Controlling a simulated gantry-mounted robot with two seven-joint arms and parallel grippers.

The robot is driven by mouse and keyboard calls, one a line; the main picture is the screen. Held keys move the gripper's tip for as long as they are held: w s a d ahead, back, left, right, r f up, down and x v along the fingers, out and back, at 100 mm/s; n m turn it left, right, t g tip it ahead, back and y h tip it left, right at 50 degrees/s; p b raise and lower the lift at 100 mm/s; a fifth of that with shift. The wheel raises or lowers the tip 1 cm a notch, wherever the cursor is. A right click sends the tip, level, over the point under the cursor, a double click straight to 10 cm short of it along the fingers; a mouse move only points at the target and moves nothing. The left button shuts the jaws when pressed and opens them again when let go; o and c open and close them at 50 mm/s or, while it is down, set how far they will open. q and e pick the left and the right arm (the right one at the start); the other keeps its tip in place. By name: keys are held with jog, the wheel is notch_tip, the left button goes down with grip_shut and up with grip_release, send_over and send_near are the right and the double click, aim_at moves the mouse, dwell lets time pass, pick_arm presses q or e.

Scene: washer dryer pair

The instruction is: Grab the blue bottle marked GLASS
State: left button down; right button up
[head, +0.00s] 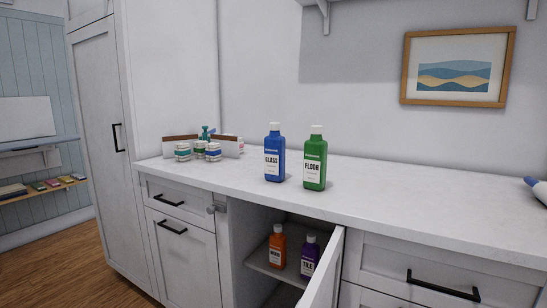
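The blue bottle marked GLASS (274,155) stands upright on the white countertop (400,200), with a white cap and a white label facing me. A green bottle marked FLOOR (315,160) stands upright just to its right, with a small gap between them. Neither of my grippers shows in the head view.
Below the counter, a cabinet door (325,270) hangs open. Inside, an orange bottle (277,247) and a purple bottle marked TILE (309,258) stand on a shelf. Small jars (183,151) and a holder sit at the counter's left end. A white-and-blue object (537,188) lies at the right edge.

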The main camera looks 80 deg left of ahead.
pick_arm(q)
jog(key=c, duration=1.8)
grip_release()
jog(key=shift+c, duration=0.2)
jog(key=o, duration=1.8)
